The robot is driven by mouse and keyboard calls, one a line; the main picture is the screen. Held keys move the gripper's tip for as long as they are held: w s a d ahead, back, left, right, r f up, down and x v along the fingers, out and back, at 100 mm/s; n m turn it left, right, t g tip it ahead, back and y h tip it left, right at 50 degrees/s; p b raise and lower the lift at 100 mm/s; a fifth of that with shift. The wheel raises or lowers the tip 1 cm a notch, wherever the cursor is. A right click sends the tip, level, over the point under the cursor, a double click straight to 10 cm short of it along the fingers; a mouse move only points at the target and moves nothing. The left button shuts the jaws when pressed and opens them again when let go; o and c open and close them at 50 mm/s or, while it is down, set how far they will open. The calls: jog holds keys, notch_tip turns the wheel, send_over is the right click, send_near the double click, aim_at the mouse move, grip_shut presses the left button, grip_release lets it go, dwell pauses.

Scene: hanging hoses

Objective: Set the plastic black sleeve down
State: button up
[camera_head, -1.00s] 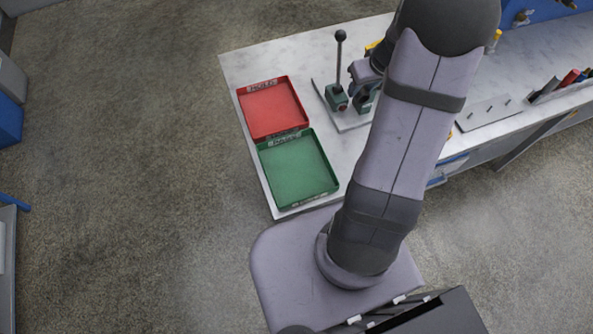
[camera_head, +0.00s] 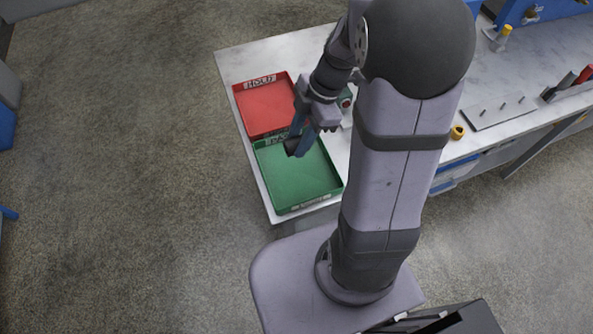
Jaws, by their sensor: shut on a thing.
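My gripper (camera_head: 298,141) is over the upper part of the green tray (camera_head: 318,200), close to the edge it shares with the red tray (camera_head: 250,128). It points downward and is shut on the black sleeve (camera_head: 291,147), a small dark piece at the fingertips. Most of the sleeve is hidden by the fingers. I cannot tell whether it touches the tray floor or hangs above it. The green tray looks otherwise empty. The red tray, labelled HOLD, shows no contents where it is visible.
Both trays stand on the left end of a pale workbench (camera_head: 235,60). A bench fixture (camera_head: 345,99) is mostly hidden behind my arm. A plate with pins (camera_head: 500,112) and a small yellow-orange ring (camera_head: 457,132) lie to the right.

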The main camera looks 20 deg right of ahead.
jog(key=shift+f+p, duration=0.8)
jog(key=shift+f, duration=4.2)
jog(key=shift+f+b, duration=0.2)
jog(key=shift+b, duration=0.1)
jog(key=o, duration=1.2)
jog(key=shift+c, duration=0.2)
jog(key=shift+r, duration=0.15)
